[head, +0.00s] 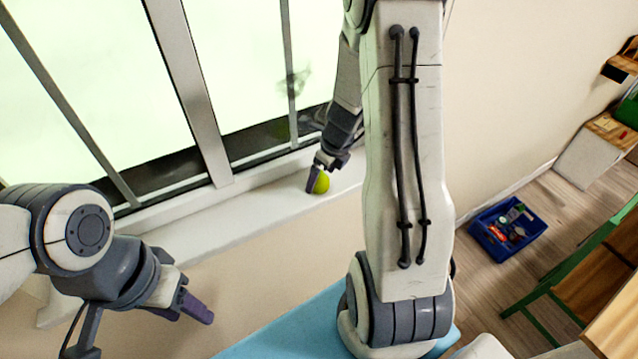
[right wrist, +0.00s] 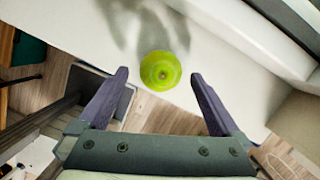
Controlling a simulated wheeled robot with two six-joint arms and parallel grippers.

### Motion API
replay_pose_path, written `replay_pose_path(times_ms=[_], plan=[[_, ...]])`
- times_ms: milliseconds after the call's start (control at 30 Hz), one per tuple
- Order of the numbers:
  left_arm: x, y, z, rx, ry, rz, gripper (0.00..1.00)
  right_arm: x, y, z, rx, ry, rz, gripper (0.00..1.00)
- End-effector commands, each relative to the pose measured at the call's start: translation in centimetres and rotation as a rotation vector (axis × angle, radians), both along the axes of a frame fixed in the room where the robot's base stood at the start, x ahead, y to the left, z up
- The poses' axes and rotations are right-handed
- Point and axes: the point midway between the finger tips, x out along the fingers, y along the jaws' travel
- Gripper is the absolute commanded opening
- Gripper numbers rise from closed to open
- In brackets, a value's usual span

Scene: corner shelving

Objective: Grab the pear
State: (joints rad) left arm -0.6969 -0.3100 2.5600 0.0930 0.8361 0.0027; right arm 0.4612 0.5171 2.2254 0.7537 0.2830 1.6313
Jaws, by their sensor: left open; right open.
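The pear (head: 321,184) is yellow-green and sits on the white window sill (head: 225,222) in the head view, partly hidden by a finger of my right gripper (head: 322,178). In the right wrist view the pear (right wrist: 161,71) is seen from above, just beyond and between the two open purple fingers of my right gripper (right wrist: 162,95). The fingers do not appear to touch it. My left gripper (head: 188,308) is at the lower left of the head view, open and empty, well away from the pear.
The window frame (head: 190,90) rises behind the sill. A blue crate (head: 507,230) with several items stands on the wooden floor at right. A green-framed wooden piece of furniture (head: 595,285) is at lower right. A light blue surface (head: 290,325) lies below my right arm.

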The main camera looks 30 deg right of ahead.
Motion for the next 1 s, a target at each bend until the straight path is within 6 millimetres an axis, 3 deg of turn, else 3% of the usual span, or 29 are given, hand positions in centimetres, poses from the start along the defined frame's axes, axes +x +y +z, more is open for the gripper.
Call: replay_pose_path(times_ms=[100, 367, 400, 600, 633, 1000], plan=[[0.00, 0.00, -0.78, 0.000, 0.000, 0.000, 0.50, 0.37, 0.10, -1.53, 0.000, 0.000, 0.001, 1.00], [0.00, 0.00, -0.72, 0.000, 0.000, 0.000, 0.50, 0.50, 0.10, -1.64, -0.001, -0.001, 0.001, 1.00], [0.00, 0.00, -0.72, 0.000, 0.000, 0.000, 0.50, 0.50, 0.10, -1.64, -0.001, -0.001, 0.001, 0.96], [0.00, 0.00, -0.72, 0.000, 0.000, 0.000, 0.50, 0.49, 0.11, -1.64, -0.001, -0.001, 0.001, 0.20], [0.00, 0.00, -0.72, 0.000, 0.000, 0.000, 0.50, 0.49, 0.11, -1.64, -0.001, -0.001, 0.001, 0.11], [0.00, -0.01, -0.22, 0.000, 0.000, 0.000, 0.50, 0.52, 0.09, -0.79, -0.002, -0.003, 0.001, 0.11]])
